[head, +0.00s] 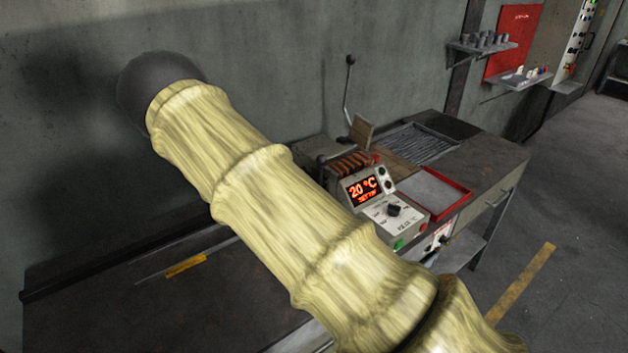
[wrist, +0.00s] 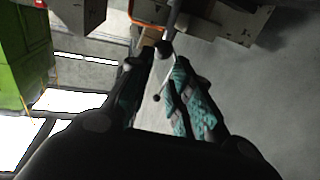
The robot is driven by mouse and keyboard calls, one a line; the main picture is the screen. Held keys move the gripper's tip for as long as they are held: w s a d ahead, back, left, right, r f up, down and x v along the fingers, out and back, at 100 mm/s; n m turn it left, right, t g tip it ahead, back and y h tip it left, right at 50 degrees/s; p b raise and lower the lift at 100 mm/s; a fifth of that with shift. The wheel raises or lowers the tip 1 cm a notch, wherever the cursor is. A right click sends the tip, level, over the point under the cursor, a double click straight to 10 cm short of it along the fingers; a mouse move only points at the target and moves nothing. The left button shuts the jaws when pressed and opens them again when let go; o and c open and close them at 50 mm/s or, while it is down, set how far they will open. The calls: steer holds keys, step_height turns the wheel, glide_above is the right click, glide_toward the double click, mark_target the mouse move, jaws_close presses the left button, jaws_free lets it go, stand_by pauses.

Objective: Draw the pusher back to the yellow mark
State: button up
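The yellow mark (head: 186,265) is a short strip on the dark bench top at the lower left of the head view, beside a thin pale line or rod (head: 155,274). I cannot clearly identify the pusher; my sleeved arm covers much of the bench there. In the wrist view my gripper (wrist: 164,62) is open, its teal-and-grey fingers apart. A grey rod with a rounded end (wrist: 166,47) and a thin bent lever with a black ball (wrist: 157,97) show in the gap between the fingers. I cannot tell their distance, and no grip shows. The head view does not show my gripper.
A control box (head: 362,188) reading 20 °C stands on the bench, next to a red-rimmed tray (head: 466,198). A tall lever (head: 348,88) with a black knob rises behind it. The wall is close behind. Floor at right is clear, with a yellow line (head: 520,284).

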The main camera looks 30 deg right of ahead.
steer(key=f+b, duration=0.2)
steer(key=f, duration=0.1)
steer(key=f+b, duration=0.1)
steer(key=shift+w+f, duration=0.2)
steer(key=shift+w, duration=0.15)
steer(key=shift+f+b, duration=0.65)
steer(key=shift+b, duration=0.15)
steer(key=p+x, duration=0.3)
steer(key=x, duration=0.6)
steer(key=shift+d+r, duration=0.1)
steer(key=shift+d, duration=0.15)
steer(key=shift+w+d+p, duration=0.2)
steer(key=shift+d+p, duration=0.2)
steer(key=shift+d, duration=0.25)
jaws_close()
